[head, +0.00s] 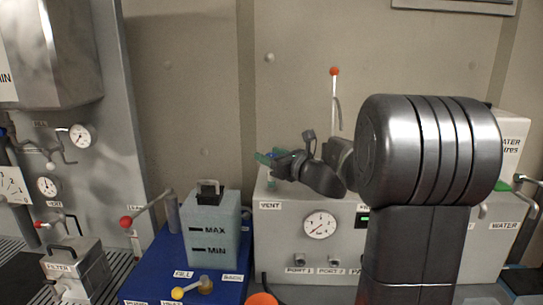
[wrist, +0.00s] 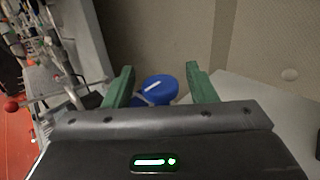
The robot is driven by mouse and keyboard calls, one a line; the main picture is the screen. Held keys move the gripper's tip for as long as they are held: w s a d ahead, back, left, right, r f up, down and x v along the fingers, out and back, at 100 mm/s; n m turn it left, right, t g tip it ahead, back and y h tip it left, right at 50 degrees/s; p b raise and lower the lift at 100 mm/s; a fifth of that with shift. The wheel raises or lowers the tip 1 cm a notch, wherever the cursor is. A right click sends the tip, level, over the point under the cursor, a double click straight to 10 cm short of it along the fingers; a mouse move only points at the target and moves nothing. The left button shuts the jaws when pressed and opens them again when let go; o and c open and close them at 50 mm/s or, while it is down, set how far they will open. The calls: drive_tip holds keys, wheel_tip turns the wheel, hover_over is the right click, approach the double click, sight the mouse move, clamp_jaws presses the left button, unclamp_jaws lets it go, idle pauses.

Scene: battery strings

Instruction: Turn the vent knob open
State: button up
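The vent knob (wrist: 158,89) is a round blue knob with a white line across its top. In the wrist view it shows between the two green fingers of my gripper (wrist: 160,72), with its lower part hidden by the gripper body. The fingers are apart, with a gap on each side of the knob; how far they reach down beside it I cannot tell. In the head view my gripper (head: 267,157) is above the left end of the grey panel box, over the VENT label (head: 270,206). The knob is not clear there.
The grey box (head: 290,250) carries a round gauge (head: 320,225) and ports. A red-tipped rod (head: 334,72) rises behind my gripper. A container marked MAX and MIN (head: 213,230) stands left on a blue base. A red-ended lever (head: 126,221) is farther left.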

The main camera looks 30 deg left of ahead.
drive_tip(key=c, duration=0.8)
drive_tip(key=shift+c, duration=0.2)
